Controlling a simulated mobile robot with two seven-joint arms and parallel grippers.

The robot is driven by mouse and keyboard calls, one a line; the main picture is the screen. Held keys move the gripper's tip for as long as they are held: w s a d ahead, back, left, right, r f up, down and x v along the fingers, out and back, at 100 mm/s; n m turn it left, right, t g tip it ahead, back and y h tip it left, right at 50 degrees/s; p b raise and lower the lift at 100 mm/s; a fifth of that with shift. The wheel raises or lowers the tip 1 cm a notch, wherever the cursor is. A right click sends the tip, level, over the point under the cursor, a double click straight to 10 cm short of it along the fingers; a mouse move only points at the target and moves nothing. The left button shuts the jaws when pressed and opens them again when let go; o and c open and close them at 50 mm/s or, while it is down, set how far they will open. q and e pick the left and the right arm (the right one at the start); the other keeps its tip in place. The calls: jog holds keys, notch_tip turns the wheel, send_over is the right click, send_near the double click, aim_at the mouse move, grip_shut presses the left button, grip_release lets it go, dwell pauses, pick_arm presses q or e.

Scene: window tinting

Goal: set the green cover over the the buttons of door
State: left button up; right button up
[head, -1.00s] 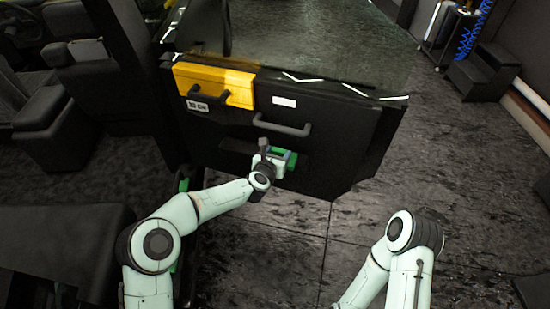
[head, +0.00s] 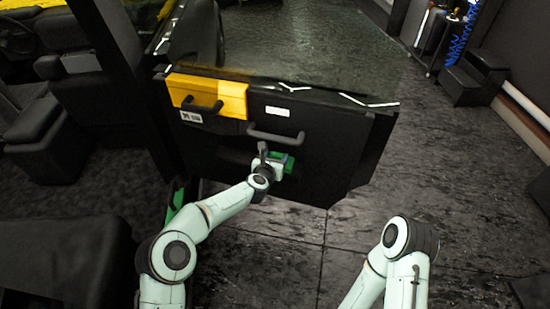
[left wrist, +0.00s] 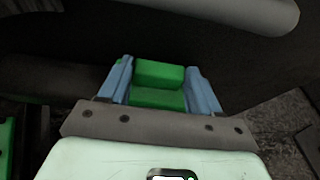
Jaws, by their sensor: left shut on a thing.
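The dark door (head: 345,150) stands open in front of me, with the yellow piece (head: 222,92) on its upper left. My left gripper (head: 279,163) is at the door's face, below the grey handle (head: 277,135). It is shut on the green cover (head: 289,160). In the left wrist view the green cover (left wrist: 158,82) sits between the two blue fingers of my left gripper (left wrist: 160,88). I cannot make out the buttons. Whether the cover touches the door is unclear. My right arm shows at the lower right, but its gripper is out of view.
A grey bar, likely the door handle (left wrist: 240,10), crosses the top of the left wrist view. Car seats (head: 120,85) fill the left side. Dark steps (head: 473,77) stand at the upper right. The floor (head: 455,170) right of the door is clear.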

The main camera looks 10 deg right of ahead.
pick_arm(q)
jog(key=shift+f+b, duration=0.3)
jog(key=shift+b, duration=0.1)
jog(key=o, duration=1.1)
jog(key=shift+o, duration=0.2)
jog(key=b+v, duration=0.1)
jog(key=v, duration=1.2)
jog(key=shift+s+r, duration=0.15)
